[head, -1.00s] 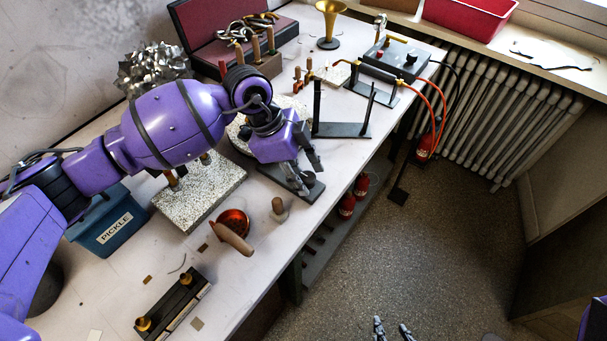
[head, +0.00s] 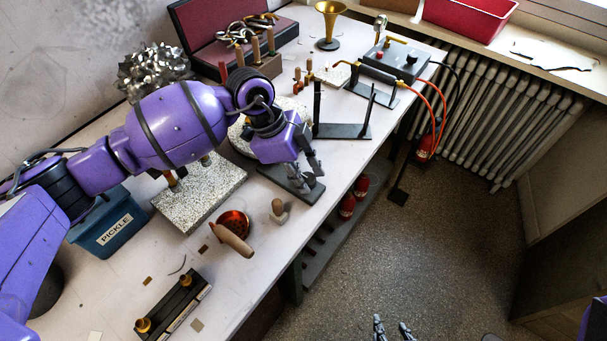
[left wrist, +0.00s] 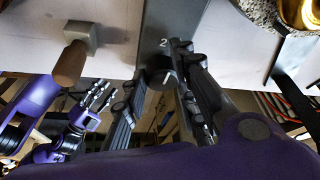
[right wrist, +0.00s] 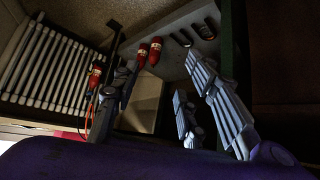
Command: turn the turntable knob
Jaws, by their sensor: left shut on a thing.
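The turntable's dark base (head: 273,173) juts toward the front table edge, with its round top partly hidden behind my arm. The dark round knob (left wrist: 161,77) sits at the end of the base, and a pale line shows on its face. A figure 2 is marked on the base (left wrist: 176,22) beside it. My left gripper (head: 307,177) is shut on the knob, one finger on either side of it in the left wrist view (left wrist: 165,82). My right gripper (head: 391,330) is open and empty, hanging over the floor away from the table.
A speckled slab (head: 205,195) and a blue PICKLE bin (head: 108,228) are left. A dark stand (head: 340,130) rises behind the gripper.

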